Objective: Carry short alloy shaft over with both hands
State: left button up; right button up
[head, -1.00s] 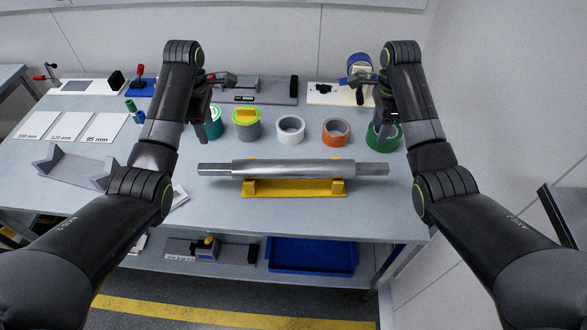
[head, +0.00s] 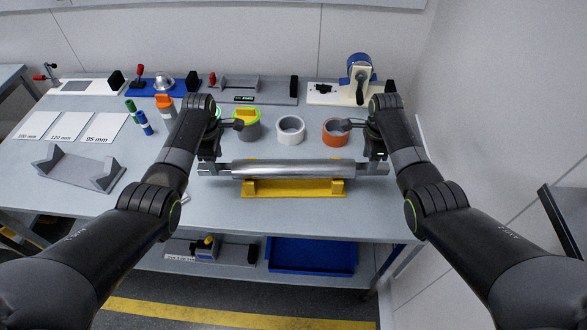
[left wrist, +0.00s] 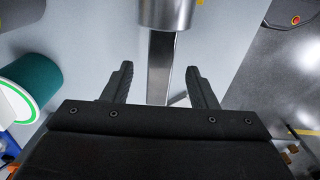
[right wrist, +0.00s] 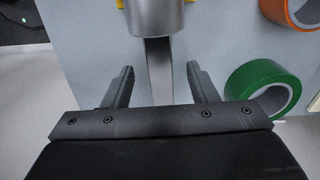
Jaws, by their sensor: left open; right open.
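The short alloy shaft (head: 290,169) lies level across a yellow cradle (head: 294,188), with a thick round middle and thinner square ends. My left gripper (head: 209,170) is open at the shaft's left end. In the left wrist view the square end (left wrist: 161,68) lies between its open fingers (left wrist: 159,85), with a gap on each side. My right gripper (head: 375,170) is open at the right end. In the right wrist view that square end (right wrist: 159,70) lies between its open fingers (right wrist: 159,86), also with gaps. Whether the fingers reach fully around the ends is unclear.
A grey V-block stand (head: 80,168) sits at the table's left. Behind the shaft are a white roll (head: 290,130), an orange roll (head: 336,132) and a green roll (right wrist: 265,85). Fixtures line the back. A blue tray (head: 312,254) is on the lower shelf.

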aim_at(218, 166)
pick_arm(q)
jog(key=shift+f, duration=2.1)
pick_arm(e)
jog(key=shift+f, duration=2.15)
pick_arm(q)
jog(key=shift+c, duration=0.3)
pick_arm(e)
jog(key=shift+c, duration=0.3)
pick_arm(q)
grip_shut()
pick_arm(e)
grip_shut()
pick_arm(q)
jog(key=shift+w+r, duration=0.15)
jog(key=shift+r, duration=0.05)
pick_arm(e)
jog(key=shift+w+r, duration=0.15)
jog(key=shift+r, duration=0.1)
